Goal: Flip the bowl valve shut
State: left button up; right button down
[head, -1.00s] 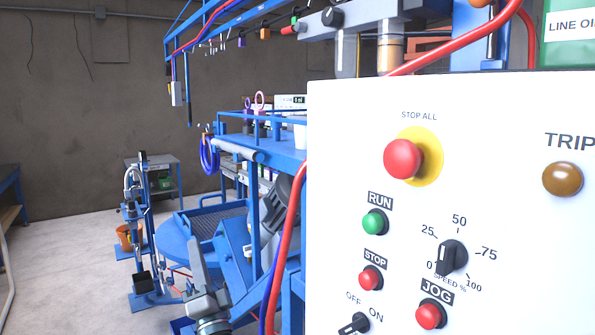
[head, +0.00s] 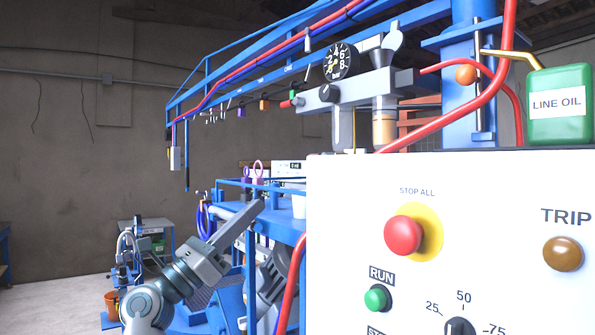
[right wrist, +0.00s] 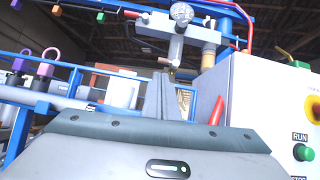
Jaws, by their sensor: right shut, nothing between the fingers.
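In the head view a grey air unit (head: 368,90) with a round gauge (head: 337,62) hangs above the white panel. Under it are a grey bowl (head: 343,127) and a bowl with amber contents (head: 385,125). No valve lever on either bowl is clear in the head view. In the right wrist view a small brass-coloured piece (right wrist: 171,72) shows below the bowl (right wrist: 176,48); I cannot tell if it is the valve. My right gripper (head: 258,205) is shut and empty, lower and left of the air unit. Its fingers (right wrist: 160,80) point up towards the bowl. My left gripper is out of view.
The white control panel (head: 340,215) with a red stop button (head: 403,235) fills the lower right. A red hose (head: 480,110) curves above it. A blue overhead frame (head: 240,62) runs at upper left. A green oil can (head: 560,110) stands at right.

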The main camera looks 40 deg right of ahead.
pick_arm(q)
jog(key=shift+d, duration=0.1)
pick_arm(e)
jog(key=shift+s+d+r+m+g+y, duration=0.1)
jog(key=shift+s+r+m+g+y, duration=0.1)
jog(key=shift+s+m+g+y, duration=0.3)
jog(key=shift+w, duration=0.2)
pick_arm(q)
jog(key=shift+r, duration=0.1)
pick_arm(e)
jog(key=shift+d+r, duration=0.1)
